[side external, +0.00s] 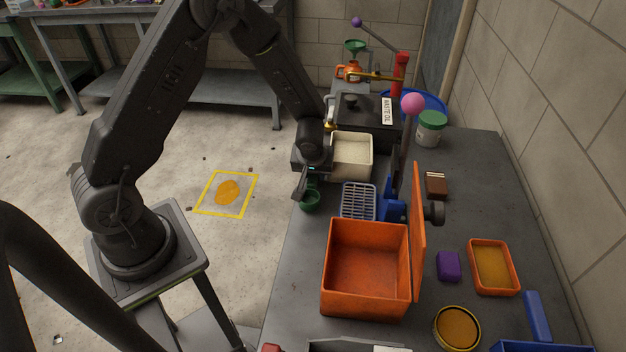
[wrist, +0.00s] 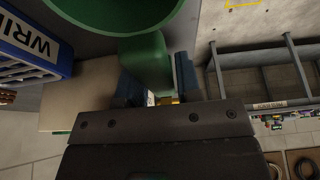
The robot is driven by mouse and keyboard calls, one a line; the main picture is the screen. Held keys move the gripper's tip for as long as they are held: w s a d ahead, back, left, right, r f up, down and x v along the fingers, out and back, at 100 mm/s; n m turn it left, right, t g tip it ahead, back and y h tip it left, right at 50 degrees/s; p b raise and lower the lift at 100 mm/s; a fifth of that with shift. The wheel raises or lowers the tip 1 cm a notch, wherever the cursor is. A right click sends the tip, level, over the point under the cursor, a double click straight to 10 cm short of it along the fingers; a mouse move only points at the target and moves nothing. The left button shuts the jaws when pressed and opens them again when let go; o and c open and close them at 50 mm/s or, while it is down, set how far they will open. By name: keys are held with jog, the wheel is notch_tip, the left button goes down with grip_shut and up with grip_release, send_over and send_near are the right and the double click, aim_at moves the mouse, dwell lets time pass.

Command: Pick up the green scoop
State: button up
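The green scoop (side external: 310,202) is at the left edge of the workbench in the side view, its round cup open upward. In the wrist view its cup (wrist: 120,10) fills the top. Its handle (wrist: 147,58) runs down between the two fingers of my gripper (wrist: 155,82) and spans the gap between them, with no clear space on either side. My gripper (side external: 304,184) is just above the cup in the side view and hides part of the handle. I cannot tell whether the cup touches the bench.
A blue slotted rack (side external: 358,201) stands right of the scoop, with a cream bin (side external: 352,157) behind. An orange box (side external: 365,270) with a raised lid (side external: 418,235) stands in front. A pink-knobbed lever (side external: 413,104) rises nearby. Open floor lies left of the workbench (side external: 290,285).

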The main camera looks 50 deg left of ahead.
jog(key=shift+c, duration=0.3)
grip_shut()
jog(key=shift+r, duration=0.1)
jog(key=shift+r, duration=0.45)
jog(key=r, duration=0.3)
jog(key=shift+s+a+r, duration=0.15)
jog(key=shift+a+r, duration=0.15)
jog(key=s+a+r, duration=0.6)
jog(key=a, duration=0.2)
jog(key=shift+s+a+r, duration=0.2)
jog(key=shift+s+a, duration=0.1)
jog(key=shift+a, duration=0.1)
